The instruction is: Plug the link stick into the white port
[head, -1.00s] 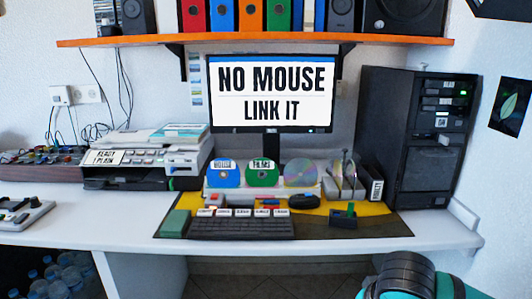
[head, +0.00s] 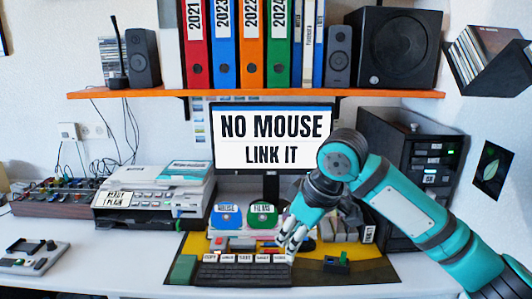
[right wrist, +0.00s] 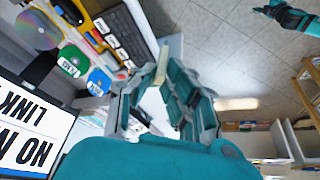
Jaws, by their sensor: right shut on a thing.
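My right gripper (head: 290,236) is above the right end of the keyboard in the head view. In the right wrist view its fingers (right wrist: 158,88) close on a small pale stick (right wrist: 162,64), which looks like the link stick; its far end is hard to make out. The monitor (head: 272,138) reads "NO MOUSE LINK IT". The black computer tower (head: 409,160) stands at the right, partly hidden by my right arm. I cannot make out the white port. My left gripper (right wrist: 264,11) shows small at the top right of the right wrist view; its jaws are unclear.
The keyboard (head: 236,272) lies on a yellow and dark mat, with a blue disc (head: 226,218) and a green disc (head: 263,217) behind it. A printer (head: 160,198) stands at the left. An orange shelf (head: 130,94) runs above.

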